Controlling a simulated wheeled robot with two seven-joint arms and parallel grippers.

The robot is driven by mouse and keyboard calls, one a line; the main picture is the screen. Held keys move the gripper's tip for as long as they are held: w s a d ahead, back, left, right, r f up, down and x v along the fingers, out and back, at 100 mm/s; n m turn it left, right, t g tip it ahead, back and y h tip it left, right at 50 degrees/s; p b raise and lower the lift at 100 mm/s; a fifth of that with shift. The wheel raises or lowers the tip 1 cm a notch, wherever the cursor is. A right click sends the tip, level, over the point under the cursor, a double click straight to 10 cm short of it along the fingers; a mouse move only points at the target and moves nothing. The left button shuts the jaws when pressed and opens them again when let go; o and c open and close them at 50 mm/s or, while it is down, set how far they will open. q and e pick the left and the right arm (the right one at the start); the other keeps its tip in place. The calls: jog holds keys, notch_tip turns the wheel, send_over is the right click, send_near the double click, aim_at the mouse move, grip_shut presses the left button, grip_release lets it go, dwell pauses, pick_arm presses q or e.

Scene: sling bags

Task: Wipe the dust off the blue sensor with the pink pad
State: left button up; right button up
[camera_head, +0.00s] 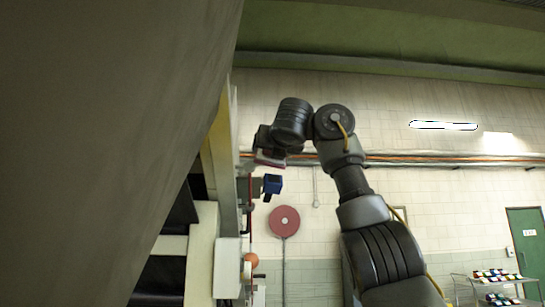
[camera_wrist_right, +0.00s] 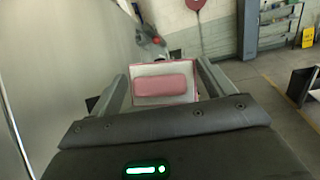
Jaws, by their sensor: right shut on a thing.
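The blue sensor (camera_head: 272,184) is a small dark blue box in the head view, on a grey bracket (camera_head: 256,186) at the side of a tall structure. My right gripper (camera_head: 265,146) is above it, shut on the pink pad (camera_head: 270,162). The pad is a little above the sensor, and a small gap seems to show between them. In the right wrist view the pad (camera_wrist_right: 163,86) sits between the two fingers of the right gripper (camera_wrist_right: 163,90), a pink block on a pale plate. I cannot make out dust on the sensor. My left gripper is out of view.
A large grey surface (camera_head: 100,90) fills the left of the head view. A red disc (camera_head: 285,221) and an orange ball (camera_head: 251,260) show below the sensor. A cart with small items (camera_head: 495,283) stands far right. The space right of the sensor looks open.

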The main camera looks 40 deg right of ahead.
jog(key=shift+d, duration=0.1)
dwell(0.3)
jog(key=shift+s+a+r, duration=0.35)
jog(key=shift+s+r, duration=0.05)
jog(key=shift+s, duration=0.25)
jog(key=shift+s+a+r, duration=0.35)
jog(key=shift+s, duration=0.25)
jog(key=shift+w+d, duration=0.1)
